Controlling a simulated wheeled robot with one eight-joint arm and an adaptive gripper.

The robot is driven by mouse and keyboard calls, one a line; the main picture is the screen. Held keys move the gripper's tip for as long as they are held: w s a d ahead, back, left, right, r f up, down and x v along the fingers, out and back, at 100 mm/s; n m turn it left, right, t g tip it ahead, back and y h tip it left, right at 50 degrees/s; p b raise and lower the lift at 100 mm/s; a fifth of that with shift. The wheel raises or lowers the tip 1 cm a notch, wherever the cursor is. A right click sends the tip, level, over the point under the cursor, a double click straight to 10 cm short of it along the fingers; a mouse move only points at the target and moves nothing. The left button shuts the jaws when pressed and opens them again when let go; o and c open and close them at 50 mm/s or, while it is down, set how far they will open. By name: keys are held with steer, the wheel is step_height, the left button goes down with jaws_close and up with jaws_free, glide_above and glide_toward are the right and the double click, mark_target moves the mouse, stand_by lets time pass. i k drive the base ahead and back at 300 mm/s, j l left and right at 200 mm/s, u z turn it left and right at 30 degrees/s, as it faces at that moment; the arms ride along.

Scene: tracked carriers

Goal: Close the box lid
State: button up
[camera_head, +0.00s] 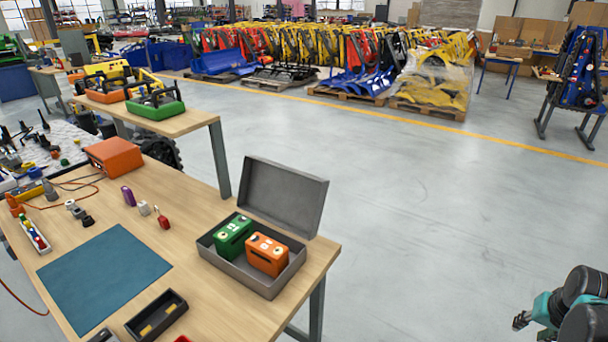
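The grey box (226,265) stands on the wooden workbench (185,235) near its right corner. Its lid (284,194) stands open, raised from the back edge and leaning slightly back. A green case (234,236) and an orange case (267,254) sit side by side inside the box. Parts of my arm show at the bottom right, teal and black. What looks like my gripper (521,320) is at the left end of these parts, well to the right of the box and apart from it. Its fingers are too small to read.
A teal mat (104,276) and a dark tray (156,316) lie left of the box. Small purple, white and red items (145,208) and an orange box (114,156) are behind the mat. Open grey floor (430,210) lies right of the workbench.

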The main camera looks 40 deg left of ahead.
mark_target(291, 200)
steer(key=i+u, duration=0.1)
steer(key=i, duration=0.8)
steer(key=i+l+u, duration=0.15)
steer(key=i, duration=0.75)
steer(key=i+j+u, duration=0.1)
steer(key=i+u, duration=0.95)
steer(key=u, duration=0.15)
steer(key=i+l+u, duration=0.25)
steer(key=u, duration=0.15)
steer(key=i+u, duration=0.1)
steer(key=u, duration=2.6)
